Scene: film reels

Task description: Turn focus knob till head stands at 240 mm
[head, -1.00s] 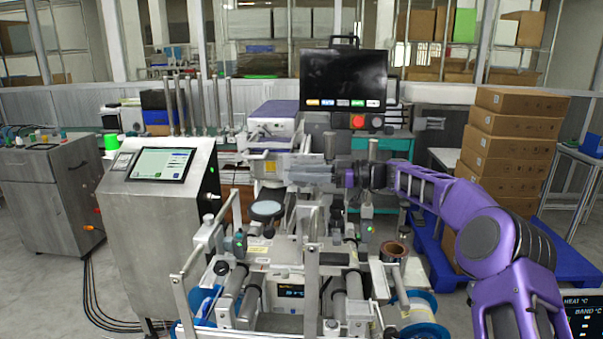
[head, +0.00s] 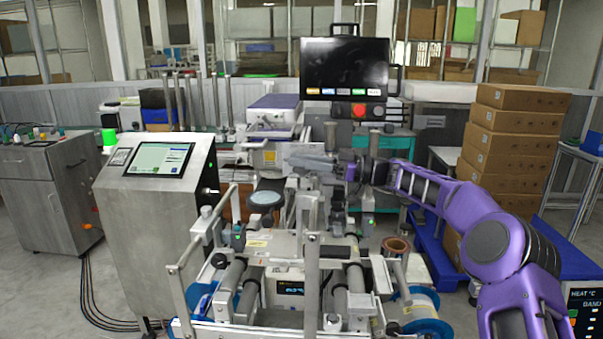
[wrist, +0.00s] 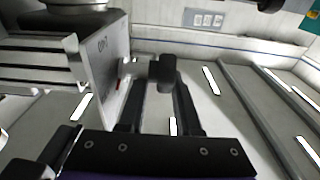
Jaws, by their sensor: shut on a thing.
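In the wrist view, a dark round knob (wrist: 163,73) stands out on a short shaft from a grey metal plate (wrist: 106,72). My gripper (wrist: 160,88) is shut on the knob, one finger on each side; the exact contact is partly hidden. In the head view, my gripper (head: 350,170) reaches left into the middle of the machine, and the knob is too small to make out. A white and purple box-shaped unit (head: 275,112) is above and left of the gripper; I cannot tell if it is the head. A small display (head: 290,288) has digits too small to read.
A steel console with a screen (head: 160,158) stands on the left. A dark monitor (head: 345,68) rises behind the machine. Metal posts and rollers (head: 235,275) crowd the front. Stacked cartons (head: 510,140) stand on a blue pallet at the right, behind my arm.

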